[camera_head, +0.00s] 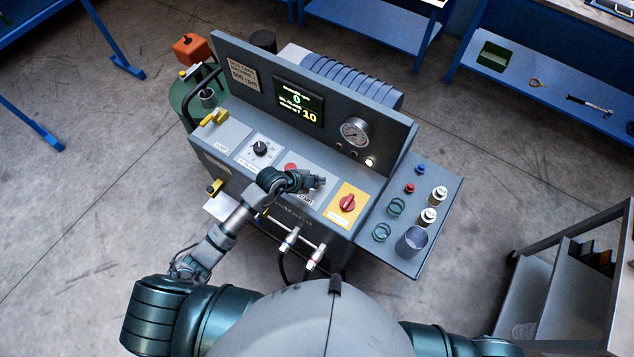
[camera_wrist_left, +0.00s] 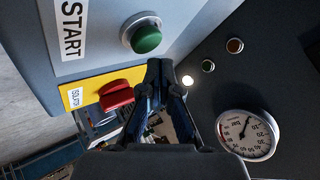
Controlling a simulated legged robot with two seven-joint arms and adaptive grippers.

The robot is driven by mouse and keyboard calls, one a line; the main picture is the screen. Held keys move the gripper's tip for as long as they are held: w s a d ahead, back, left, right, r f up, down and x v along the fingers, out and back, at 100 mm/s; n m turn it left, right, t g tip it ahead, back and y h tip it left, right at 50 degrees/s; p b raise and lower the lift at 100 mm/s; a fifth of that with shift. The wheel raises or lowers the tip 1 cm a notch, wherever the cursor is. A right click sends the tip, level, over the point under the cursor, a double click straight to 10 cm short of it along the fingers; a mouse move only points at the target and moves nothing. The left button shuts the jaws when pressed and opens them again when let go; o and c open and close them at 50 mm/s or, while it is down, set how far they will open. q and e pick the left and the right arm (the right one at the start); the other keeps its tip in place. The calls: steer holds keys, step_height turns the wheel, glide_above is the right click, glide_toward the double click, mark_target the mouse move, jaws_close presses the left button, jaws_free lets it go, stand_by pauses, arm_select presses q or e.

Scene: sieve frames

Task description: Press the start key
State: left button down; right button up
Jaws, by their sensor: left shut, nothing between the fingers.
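The start key is a round green button (camera_wrist_left: 147,39) in a metal collar, beside the START label (camera_wrist_left: 72,28) in the left wrist view. In the head view the START label (camera_head: 305,201) shows partly and my gripper hides the key. My left gripper (camera_head: 319,183) is over the START plate on the grey machine's sloping panel (camera_head: 228,133). Its fingers are shut and empty. In the left wrist view the fingertips (camera_wrist_left: 160,66) are close to the button's edge; I cannot tell whether they touch it. My right gripper is out of view.
A red rotary switch (camera_head: 347,203) on a yellow plate sits right of the key, and a red button (camera_head: 291,168) left. An upright panel with a display (camera_head: 298,101) and gauge (camera_head: 355,132) rises behind. A side shelf (camera_head: 452,185) holds small parts.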

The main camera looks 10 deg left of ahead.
arm_select(q)
steer(key=shift+a+f, duration=0.15)
steer(key=shift+a, duration=0.4)
steer(key=shift+a+f, duration=0.2)
steer(key=shift+a, duration=0.3)
steer(key=shift+d, duration=0.35)
steer(key=shift+d+f, duration=0.25)
steer(key=shift+d, duration=0.3)
steer(key=shift+a, duration=0.65)
steer(key=shift+r+p, duration=0.2)
steer(key=shift+p, duration=0.1)
steer(key=shift+r, duration=0.25)
steer(key=shift+r+p, duration=0.45)
steer(key=shift+p, duration=0.3)
steer(key=shift+d, duration=0.2)
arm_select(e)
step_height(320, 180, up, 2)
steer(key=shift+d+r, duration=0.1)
